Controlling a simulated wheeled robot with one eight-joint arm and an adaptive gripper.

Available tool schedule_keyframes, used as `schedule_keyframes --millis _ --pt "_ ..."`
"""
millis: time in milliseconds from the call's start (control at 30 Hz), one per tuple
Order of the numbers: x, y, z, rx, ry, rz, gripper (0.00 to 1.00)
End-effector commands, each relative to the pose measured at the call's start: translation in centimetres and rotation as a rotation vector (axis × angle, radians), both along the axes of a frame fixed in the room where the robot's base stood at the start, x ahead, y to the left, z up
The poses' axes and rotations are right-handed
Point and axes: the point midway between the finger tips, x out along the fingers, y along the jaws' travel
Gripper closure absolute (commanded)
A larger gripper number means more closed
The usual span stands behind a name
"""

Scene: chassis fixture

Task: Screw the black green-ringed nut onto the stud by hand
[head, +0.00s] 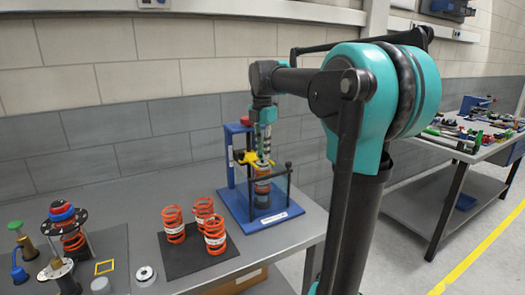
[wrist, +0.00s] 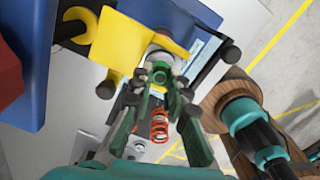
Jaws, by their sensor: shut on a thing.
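The black nut with its green ring (wrist: 160,74) shows between my fingertips in the wrist view. My gripper (wrist: 161,84) is shut on it. In the head view my gripper (head: 263,157) points down over the top of the strut with an orange spring (head: 262,186), which stands upright in the blue fixture (head: 240,203). A yellow clamp piece (head: 246,157) is beside the fingertips; it shows large in the wrist view (wrist: 118,45). The stud is hidden under the nut and fingers, so I cannot tell whether the threads are engaged.
Several loose orange springs (head: 174,224) stand on a dark mat (head: 190,254) left of the fixture. An assembled strut (head: 68,225) and small parts are at the far left. Dark posts with knobs (head: 289,180) stand at the fixture's front. Another table (head: 440,190) is at the right.

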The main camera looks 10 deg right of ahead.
Motion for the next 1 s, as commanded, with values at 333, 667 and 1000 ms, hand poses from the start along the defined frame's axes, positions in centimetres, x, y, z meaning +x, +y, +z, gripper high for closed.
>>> schedule_keyframes --millis 333,667,1000 --pt "-0.12 0.02 -0.25 0.000 0.003 0.449 1.00" --pt "-0.15 0.02 -0.28 0.001 0.004 0.612 1.00" --pt "-0.18 0.01 -0.36 0.000 0.004 0.441 1.00"
